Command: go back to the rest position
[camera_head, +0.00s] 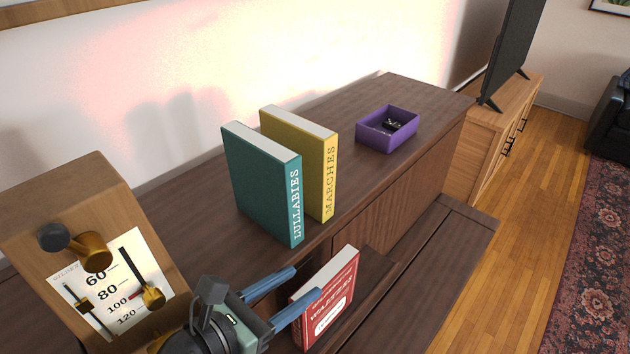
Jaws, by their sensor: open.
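My gripper (284,297) is at the bottom of the view, with its two blue fingers apart and pointing right. Nothing shows between the fingers. A red book (330,301) titled "Waltzes" stands on a lower ledge just beyond the fingertips. One finger overlaps the book's left edge in the picture, and I cannot tell whether they touch. A teal book (262,185) titled "Lullabies" and a yellow book (318,160) titled "Marches" stand upright, side by side, on the dark wooden cabinet top (205,190).
A wooden metronome (85,210) with a number scale stands at the left, close to my gripper. A purple box (388,130) with small dark items sits farther back on the cabinet. A television (512,50) stands on a lighter wooden unit (490,135). Wooden floor is open at right.

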